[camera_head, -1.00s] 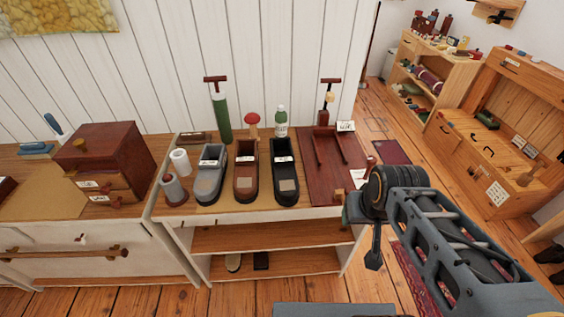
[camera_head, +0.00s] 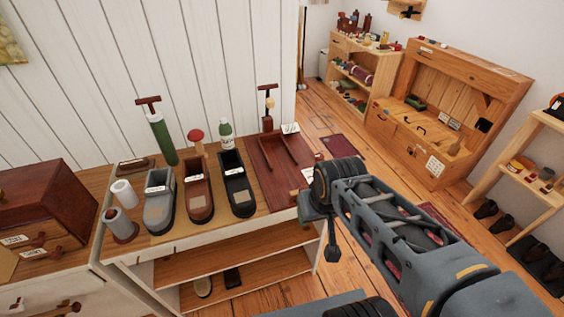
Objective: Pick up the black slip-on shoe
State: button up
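The black slip-on shoe (camera_head: 240,195) stands on the wooden top of a low shelf unit, toe to the front, with a pale label across it. It is the rightmost of a row of three, beside a brown shoe (camera_head: 199,200) and a grey shoe (camera_head: 159,212). My gripper (camera_head: 332,252) hangs off the end of my arm to the right of the shelf unit, pointing down, clear of the shoe. Its fingers look narrow and dark, and I cannot tell whether they are open or shut. I see nothing held in it.
A dark red tray (camera_head: 262,149) lies right of the black shoe. A green bottle (camera_head: 226,136) and a green cylinder with a T-handle (camera_head: 163,140) stand behind the shoes. White rolls (camera_head: 123,192) stand left. More dark shoes (camera_head: 487,209) sit at far right. Wooden floor shows beyond the unit.

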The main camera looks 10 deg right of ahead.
aim_at(241, 196)
jog(key=k, duration=1.25)
jog(key=u, duration=0.65)
jog(key=i, duration=0.95)
jog(key=u, duration=0.45)
